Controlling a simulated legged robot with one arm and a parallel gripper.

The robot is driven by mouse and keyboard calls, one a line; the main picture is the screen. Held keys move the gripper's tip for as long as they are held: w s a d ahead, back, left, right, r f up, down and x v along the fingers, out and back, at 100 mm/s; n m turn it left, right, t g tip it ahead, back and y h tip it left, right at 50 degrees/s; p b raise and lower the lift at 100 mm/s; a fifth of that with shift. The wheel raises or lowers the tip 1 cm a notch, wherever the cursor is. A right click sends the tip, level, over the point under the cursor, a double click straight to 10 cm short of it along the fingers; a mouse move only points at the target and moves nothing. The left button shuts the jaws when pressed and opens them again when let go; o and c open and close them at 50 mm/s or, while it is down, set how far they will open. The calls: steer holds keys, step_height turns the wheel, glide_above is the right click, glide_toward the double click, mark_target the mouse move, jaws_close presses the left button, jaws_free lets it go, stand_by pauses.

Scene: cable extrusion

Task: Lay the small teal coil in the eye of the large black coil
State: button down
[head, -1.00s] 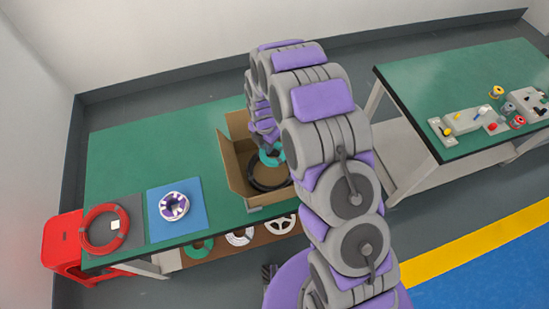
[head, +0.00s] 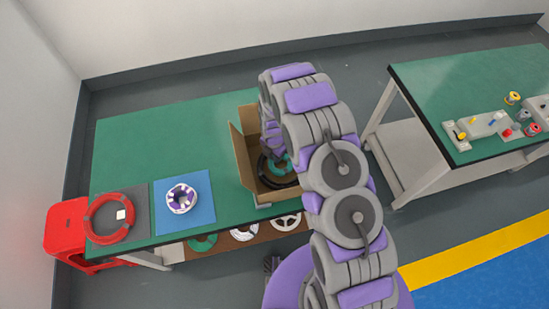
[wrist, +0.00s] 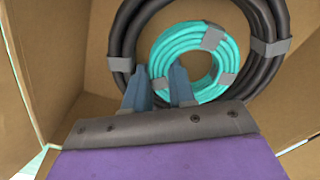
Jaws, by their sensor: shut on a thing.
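The small teal coil (wrist: 215,85) has grey tape bands and lies inside the ring of the large black coil (wrist: 275,75) as the wrist view shows it. In the head view the teal coil (head: 274,164) shows in part beside my arm. The black coil (head: 270,179) is in the open cardboard box, partly hidden by my arm. My gripper (wrist: 159,78) is shut on the near left side of the teal coil, one finger on each side of its ring. Whether the teal coil touches the box floor I cannot tell.
The cardboard box (head: 243,160) stands on a green table (head: 150,150), its walls close around my gripper. A purple and white spool (head: 181,198) on a blue mat and a red coil (head: 98,229) on a grey mat lie left. A second table (head: 430,90) stands right.

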steer(key=shift+f, duration=0.8)
steer(key=shift+d+f, duration=0.2)
steer(key=shift+d, duration=0.05)
steer(key=shift+d+r, duration=0.15)
steer(key=shift+d, duration=0.65)
steer(key=c, duration=1.4)
jaws_free()
steer(key=shift+o, duration=0.8)
steer(key=shift+a, duration=0.85)
steer(key=shift+d, duration=0.6)
steer(key=shift+r, duration=0.2)
step_height(320, 180, up, 21)
steer(key=s+d+m, duration=0.3)
steer(key=m, duration=0.2)
steer(key=s+d+r+m, duration=0.6)
steer(key=s+r+m, duration=0.25)
steer(key=r, duration=0.45)
steer(key=s+d+r+m, duration=0.2)
steer(key=s+r+m, duration=0.1)
steer(key=s, duration=0.5)
steer(key=s+d+r+m+g, duration=0.1)
steer(key=s+d+r+m, duration=0.1)
steer(key=s+m, duration=0.4)
steer(key=s+d+r+m, duration=0.2)
steer(key=s+r+m, duration=0.2)
steer(key=s, duration=0.6)
steer(key=shift+s+m+g+p, duration=0.25)
steer(key=shift+m+g+p, duration=0.15)
steer(key=shift+m, duration=0.35)
